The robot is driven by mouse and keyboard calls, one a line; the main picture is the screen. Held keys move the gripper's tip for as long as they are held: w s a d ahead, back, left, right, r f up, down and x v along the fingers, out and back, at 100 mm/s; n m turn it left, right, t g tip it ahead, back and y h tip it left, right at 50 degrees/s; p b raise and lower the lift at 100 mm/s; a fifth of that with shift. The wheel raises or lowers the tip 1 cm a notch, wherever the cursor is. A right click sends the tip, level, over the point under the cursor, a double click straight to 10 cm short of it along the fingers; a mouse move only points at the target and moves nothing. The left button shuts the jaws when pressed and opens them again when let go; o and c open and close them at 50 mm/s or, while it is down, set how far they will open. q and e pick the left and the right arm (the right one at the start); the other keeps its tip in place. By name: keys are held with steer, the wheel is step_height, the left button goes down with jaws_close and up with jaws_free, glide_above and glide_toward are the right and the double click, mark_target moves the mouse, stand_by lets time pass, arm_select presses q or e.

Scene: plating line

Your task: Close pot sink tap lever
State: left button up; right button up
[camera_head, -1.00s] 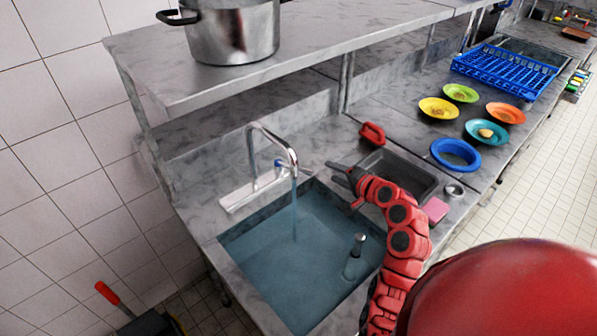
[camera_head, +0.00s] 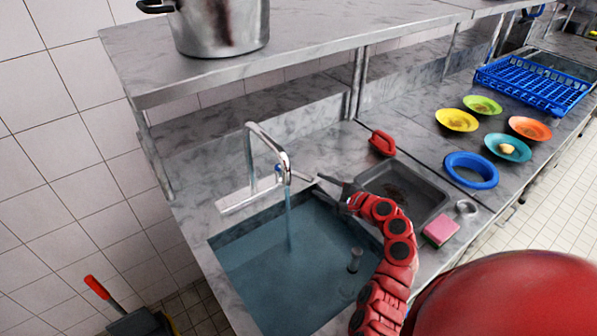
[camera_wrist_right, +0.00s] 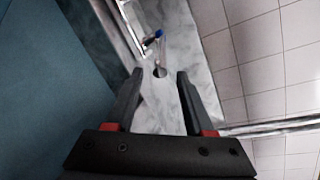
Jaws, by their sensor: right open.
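The metal tap (camera_head: 252,160) stands on the back rim of the pot sink (camera_head: 225,240), with a curved spout and a small blue-marked lever (camera_head: 278,168). Water runs from the spout into the sink, which holds blue-grey water. My right gripper (camera_head: 322,184) is open and empty, a little to the right of the spout and apart from it. In the right wrist view the open fingers (camera_wrist_right: 160,74) point towards the tap, and the blue-marked lever (camera_wrist_right: 158,34) shows beyond the fingertips. My left gripper is not in view.
A red object (camera_head: 382,142) lies on the counter behind a grey basin (camera_head: 440,205). A pink sponge (camera_head: 440,231) lies in front. Coloured plates and a blue rack (camera_head: 535,82) stand to the right. A shelf bearing a steel pot (camera_head: 220,25) overhangs the back.

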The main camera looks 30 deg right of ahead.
mark_target(299, 175)
steer(key=p+x, duration=0.1)
steer(key=x, duration=0.7)
steer(key=shift+w+a, duration=0.15)
steer(key=shift+w, duration=0.1)
steer(key=shift+w+a+f, duration=0.1)
steer(key=shift+w, duration=0.55)
steer(key=shift+w+a+f+p, duration=0.15)
steer(key=shift+w+f+p, duration=0.05)
steer(key=shift+w+p, duration=0.1)
jaws_close()
stand_by(0.4)
